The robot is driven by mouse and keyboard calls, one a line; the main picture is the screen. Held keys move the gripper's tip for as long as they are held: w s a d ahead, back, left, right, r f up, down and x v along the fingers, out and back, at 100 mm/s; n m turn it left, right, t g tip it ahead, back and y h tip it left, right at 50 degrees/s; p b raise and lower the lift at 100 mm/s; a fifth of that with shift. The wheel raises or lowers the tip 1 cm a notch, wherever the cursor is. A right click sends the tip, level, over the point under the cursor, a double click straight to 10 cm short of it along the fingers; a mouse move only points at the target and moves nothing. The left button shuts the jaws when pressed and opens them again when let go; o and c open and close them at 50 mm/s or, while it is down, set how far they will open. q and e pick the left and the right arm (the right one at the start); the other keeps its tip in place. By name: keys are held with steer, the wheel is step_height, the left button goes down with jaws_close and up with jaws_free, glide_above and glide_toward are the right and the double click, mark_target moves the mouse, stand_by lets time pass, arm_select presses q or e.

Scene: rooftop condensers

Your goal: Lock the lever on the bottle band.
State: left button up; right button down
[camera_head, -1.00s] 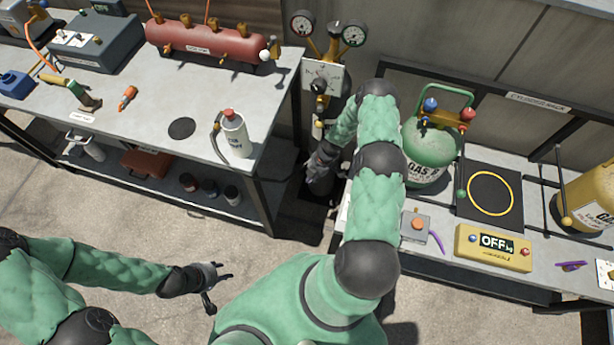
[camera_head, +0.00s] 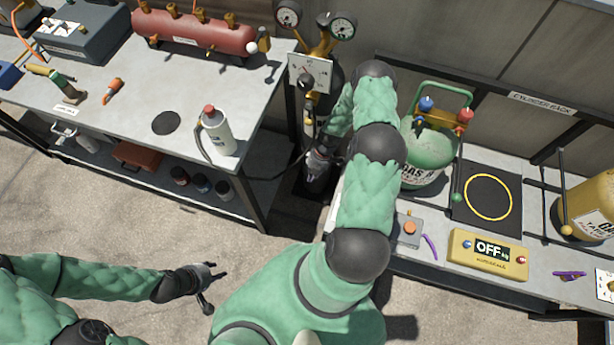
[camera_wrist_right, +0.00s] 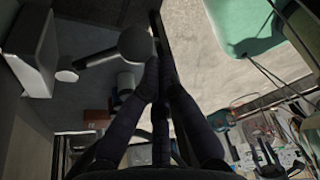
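The gas bottle stands in the gap between the two benches, below a gauge set with a grey valve panel (camera_head: 309,72). My right arm and gripper hide most of the bottle and its band. My right gripper (camera_head: 318,168) is low at this bottle, pointing down. In the right wrist view its dark fingers (camera_wrist_right: 161,78) come close together on either side of a dark upright bar. A dark grey ball on a rod (camera_wrist_right: 137,45) is just left of the fingertips; I cannot tell whether it is the lever. My left gripper (camera_head: 212,284) is open and empty over the floor.
The left bench (camera_head: 120,95) carries a red manifold (camera_head: 192,32) and a white bottle (camera_head: 217,135). The right bench holds a green gas cylinder (camera_head: 428,150), a black pad (camera_head: 487,198) and a yellow scale display (camera_head: 487,254). The gap between benches is narrow.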

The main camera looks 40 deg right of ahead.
stand_by(0.5)
steer(key=v, duration=1.2)
